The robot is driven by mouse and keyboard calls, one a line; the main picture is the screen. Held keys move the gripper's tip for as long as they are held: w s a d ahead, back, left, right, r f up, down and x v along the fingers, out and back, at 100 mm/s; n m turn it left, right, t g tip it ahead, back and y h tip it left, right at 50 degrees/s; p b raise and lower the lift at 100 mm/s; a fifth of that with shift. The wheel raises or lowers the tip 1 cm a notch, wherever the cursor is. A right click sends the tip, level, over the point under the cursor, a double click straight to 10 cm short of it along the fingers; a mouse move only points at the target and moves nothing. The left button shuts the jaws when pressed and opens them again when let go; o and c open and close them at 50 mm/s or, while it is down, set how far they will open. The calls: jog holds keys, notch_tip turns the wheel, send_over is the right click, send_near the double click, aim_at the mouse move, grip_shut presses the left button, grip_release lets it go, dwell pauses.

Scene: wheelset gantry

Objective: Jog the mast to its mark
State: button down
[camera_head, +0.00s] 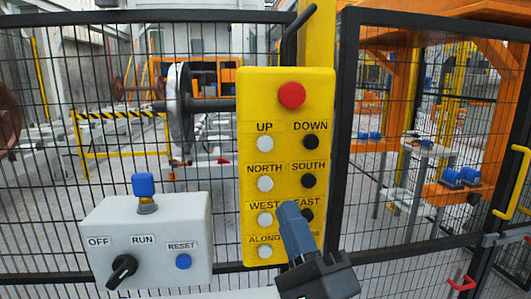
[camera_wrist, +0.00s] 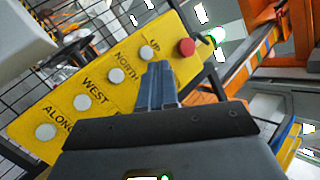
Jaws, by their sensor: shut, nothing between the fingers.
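A yellow control pendant (camera_head: 287,132) hangs upright with a red button (camera_head: 291,95) at its top. Below are the white UP (camera_head: 265,144), NORTH (camera_head: 265,184), WEST (camera_head: 265,219) and ALONG (camera_head: 264,251) buttons, and the black DOWN (camera_head: 310,142), SOUTH (camera_head: 309,181) and EAST (camera_head: 308,215) buttons. My gripper (camera_head: 289,208) is shut and empty in front of the pendant, tips between WEST and EAST. It partly hides EAST and covers the button below. In the wrist view my gripper (camera_wrist: 160,70) hides the black buttons. Contact cannot be told. I cannot identify the mast or its mark.
A grey box (camera_head: 150,232) with an OFF/RUN switch (camera_head: 122,270), blue RESET button (camera_head: 183,261) and blue-topped knob (camera_head: 144,188) stands left of the pendant. Black mesh fencing (camera_head: 60,190) closes off a wheelset (camera_head: 180,108) and orange gantry frames (camera_head: 385,130) behind.

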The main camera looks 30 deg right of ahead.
aim_at(265, 143)
notch_tip(265, 143, up, 6)
jog(key=w+m+t+h, duration=0.1)
jog(key=w+m, duration=0.1)
jog(key=m, duration=0.1)
jog(key=shift+w+a, duration=0.2)
jog(key=shift+w, duration=0.1)
jog(key=shift+w+d+b, duration=0.45)
jog(key=shift+w+b, duration=0.1)
jog(key=shift+w, duration=0.85)
jog(key=shift+w+d+b, duration=0.45)
jog(key=shift+w+b, duration=0.05)
jog(key=shift+w, duration=0.9)
jog(key=shift+w+d+b, duration=0.45)
jog(key=shift+w+b, duration=0.1)
jog(key=shift+w, duration=0.85)
jog(key=shift+w+f, duration=0.1)
jog(key=shift+w, duration=0.05)
jog(key=shift+w+d+b, duration=0.15)
jog(key=shift+w+b, duration=0.1)
jog(key=shift+b, duration=0.05)
